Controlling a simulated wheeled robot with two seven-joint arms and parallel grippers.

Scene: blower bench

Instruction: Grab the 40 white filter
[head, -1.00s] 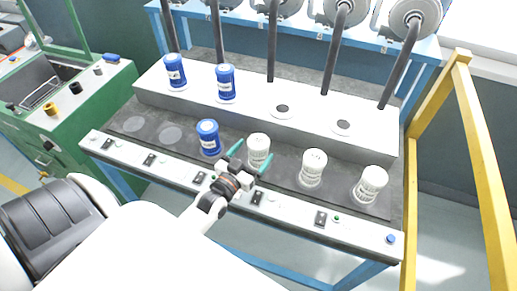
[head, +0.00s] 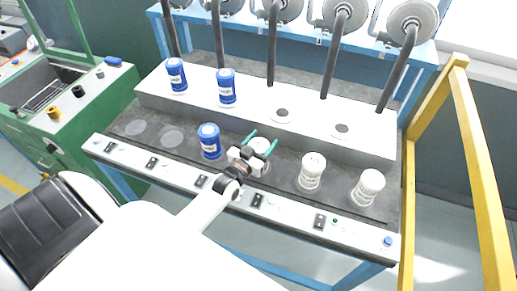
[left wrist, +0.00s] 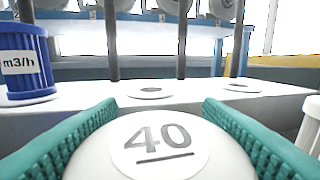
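The white filter marked "40" (left wrist: 160,145) fills the lower middle of the left wrist view, its labelled round top facing the camera. My left gripper (left wrist: 160,125) has its two teal fingers apart, one on each side of this filter; I cannot tell whether they touch it. In the head view the same filter (head: 259,146) stands on the dark strip of the bench, partly hidden by my left gripper (head: 261,142). Two more white filters stand to its right, one nearer (head: 312,171) and one farther (head: 368,188). My right gripper is not in view.
A blue filter (head: 210,141) stands close left of the gripper. Two blue filters (head: 176,75) (head: 226,87) stand on the raised white ledge (head: 300,125) under dark pipes. A yellow frame (head: 480,170) stands at the right. A switch panel runs along the front.

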